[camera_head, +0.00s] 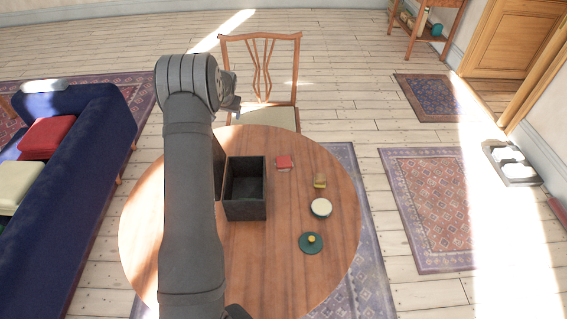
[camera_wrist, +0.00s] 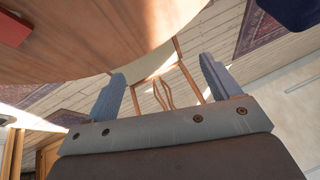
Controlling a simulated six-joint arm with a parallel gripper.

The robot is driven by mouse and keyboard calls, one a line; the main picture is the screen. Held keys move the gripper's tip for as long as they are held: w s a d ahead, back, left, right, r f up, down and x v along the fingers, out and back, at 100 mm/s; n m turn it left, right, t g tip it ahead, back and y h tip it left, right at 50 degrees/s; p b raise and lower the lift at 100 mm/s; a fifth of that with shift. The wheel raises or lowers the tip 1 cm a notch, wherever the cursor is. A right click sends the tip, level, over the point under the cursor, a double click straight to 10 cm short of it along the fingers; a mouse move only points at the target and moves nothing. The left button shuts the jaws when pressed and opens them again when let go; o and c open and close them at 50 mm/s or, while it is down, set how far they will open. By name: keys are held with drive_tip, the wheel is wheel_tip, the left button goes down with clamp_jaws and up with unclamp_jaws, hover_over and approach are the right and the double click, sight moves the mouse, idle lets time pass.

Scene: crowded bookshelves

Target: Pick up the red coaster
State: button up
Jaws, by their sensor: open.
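The red coaster (camera_head: 283,162) is a small flat square lying on the round wooden table (camera_head: 285,270), right of the black box. In the wrist view a red flat piece, which looks like the coaster (camera_wrist: 12,30), shows at the top left corner, partly cut off. My gripper (camera_wrist: 162,78) is open and empty, its two fingers spread apart, with the table edge and a chair beyond them. In the head view my gripper (camera_head: 234,100) is at the far side of the table, left of and beyond the coaster, partly hidden by my arm.
An open black box (camera_head: 246,208) stands beside my arm. Right of it are a small yellowish object (camera_head: 320,181), a round white-topped item (camera_head: 321,207) and a green disc with a yellow knob (camera_head: 311,243). A wooden chair (camera_head: 262,70) stands behind the table.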

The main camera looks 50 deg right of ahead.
drive_tip(key=s+d+f+n+g, duration=0.1)
drive_tip(key=s+d+f+g, duration=0.1)
drive_tip(key=s+d, duration=0.6)
drive_tip(key=n+g+y, duration=0.2)
drive_tip(key=g, duration=0.1)
hover_over(284, 163)
wheel_tip(284, 163, down, 12)
drive_tip(key=shift+w+d+f, duration=0.1)
drive_tip(key=shift+d, duration=0.05)
drive_tip(key=shift+f, duration=2.9)
drive_tip(key=c, duration=1.1)
drive_tip(key=shift+o, duration=0.2)
drive_tip(key=shift+r, duration=0.15)
